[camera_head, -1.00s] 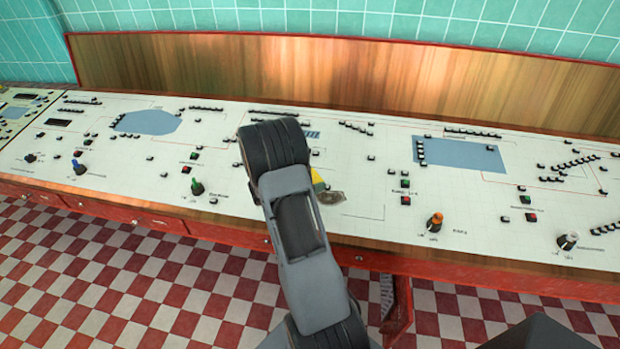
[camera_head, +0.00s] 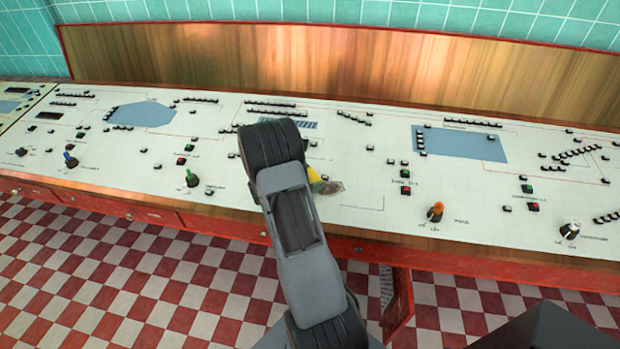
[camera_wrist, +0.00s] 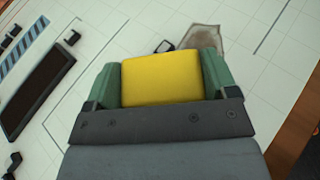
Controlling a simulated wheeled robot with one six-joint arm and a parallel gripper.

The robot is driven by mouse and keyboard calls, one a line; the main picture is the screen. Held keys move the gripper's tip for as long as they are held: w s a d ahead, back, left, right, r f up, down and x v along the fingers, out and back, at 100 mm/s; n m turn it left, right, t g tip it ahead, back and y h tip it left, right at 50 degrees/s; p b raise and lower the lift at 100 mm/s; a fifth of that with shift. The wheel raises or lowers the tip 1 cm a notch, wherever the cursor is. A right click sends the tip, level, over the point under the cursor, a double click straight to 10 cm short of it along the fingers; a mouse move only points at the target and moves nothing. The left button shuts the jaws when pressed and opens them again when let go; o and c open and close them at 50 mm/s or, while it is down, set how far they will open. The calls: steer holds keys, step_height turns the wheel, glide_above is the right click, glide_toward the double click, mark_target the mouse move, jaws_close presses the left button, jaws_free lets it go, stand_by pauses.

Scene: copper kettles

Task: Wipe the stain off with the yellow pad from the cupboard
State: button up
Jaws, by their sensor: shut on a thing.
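The yellow pad (camera_wrist: 160,78) is held between the two green fingers of my gripper (camera_wrist: 160,82) in the wrist view. A small part of the pad (camera_head: 314,176) also shows in the head view, just right of my arm, which hides the gripper there. The stain (camera_wrist: 203,38) is a greyish-brown patch on the white panel, just beyond the pad's upper right in the wrist view. The stain (camera_head: 331,188) also shows in the head view, right beside the pad. I cannot tell whether the pad touches the panel.
The white control panel (camera_head: 300,222) carries several small black buttons and knobs, including a green knob (camera_head: 192,178) to the left and an orange knob (camera_head: 435,211) to the right. An open cupboard door (camera_head: 397,300) hangs below the panel's front edge. A wooden backboard (camera_head: 330,72) stands behind.

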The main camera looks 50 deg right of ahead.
steer(key=shift+w+d+f+b, duration=0.15)
steer(key=shift+f+b, duration=0.8)
steer(key=shift+f, duration=0.1)
stand_by(0.4)
